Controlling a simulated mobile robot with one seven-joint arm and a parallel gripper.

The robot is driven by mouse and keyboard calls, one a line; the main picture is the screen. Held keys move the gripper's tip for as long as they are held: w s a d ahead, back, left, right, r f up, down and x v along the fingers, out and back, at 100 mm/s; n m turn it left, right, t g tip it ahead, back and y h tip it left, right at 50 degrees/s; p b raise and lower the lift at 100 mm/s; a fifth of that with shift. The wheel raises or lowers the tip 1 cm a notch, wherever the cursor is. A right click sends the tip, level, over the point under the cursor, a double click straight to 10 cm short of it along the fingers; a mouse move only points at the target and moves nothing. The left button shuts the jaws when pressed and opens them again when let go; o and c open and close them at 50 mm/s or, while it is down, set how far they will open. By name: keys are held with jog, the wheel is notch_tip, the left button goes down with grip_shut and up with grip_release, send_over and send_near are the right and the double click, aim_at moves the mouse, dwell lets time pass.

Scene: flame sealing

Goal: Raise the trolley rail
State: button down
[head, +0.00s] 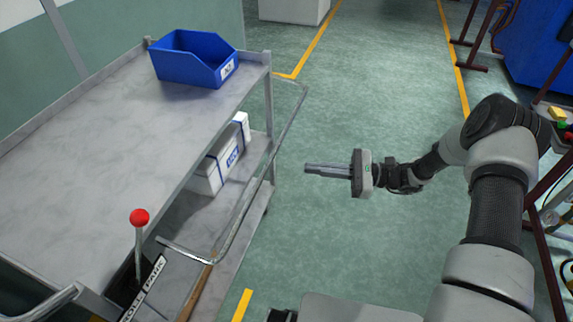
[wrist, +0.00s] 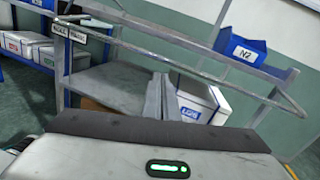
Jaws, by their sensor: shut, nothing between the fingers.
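The trolley (head: 100,130) stands at the left with a grey top. Its bent metal rail (head: 256,178) runs along the near right side, standing out from the trolley's edge. In the wrist view the rail (wrist: 190,68) crosses from upper left to right, in front of the shelves. My gripper (head: 308,168) is shut and empty, to the right of the rail and apart from it in the head view. In the wrist view its fingers (wrist: 160,97) point toward the trolley, with their tips below the rail in the picture. A lever with a red knob (head: 139,218) rises at the trolley's near end.
A blue bin (head: 190,60) sits on the trolley's far end. A white box (head: 208,172) lies on the lower shelf. A label plate (head: 143,288) is beside the lever. Green floor (head: 350,100) is clear right of the trolley. Blue equipment (head: 535,45) stands far right.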

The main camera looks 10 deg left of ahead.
notch_tip(320, 180, down, 8)
jog(key=w+m+t+y+b, duration=0.1)
jog(key=w+m+t+y, duration=0.1)
jog(key=m+t+y, duration=0.15)
jog(key=a+r, duration=0.6)
jog(key=a, duration=0.3)
jog(key=shift+w+a+r+m+h, duration=0.15)
jog(key=shift+w+a+m+h, duration=0.15)
jog(key=shift+m+h, duration=0.15)
jog(key=shift+d, duration=0.1)
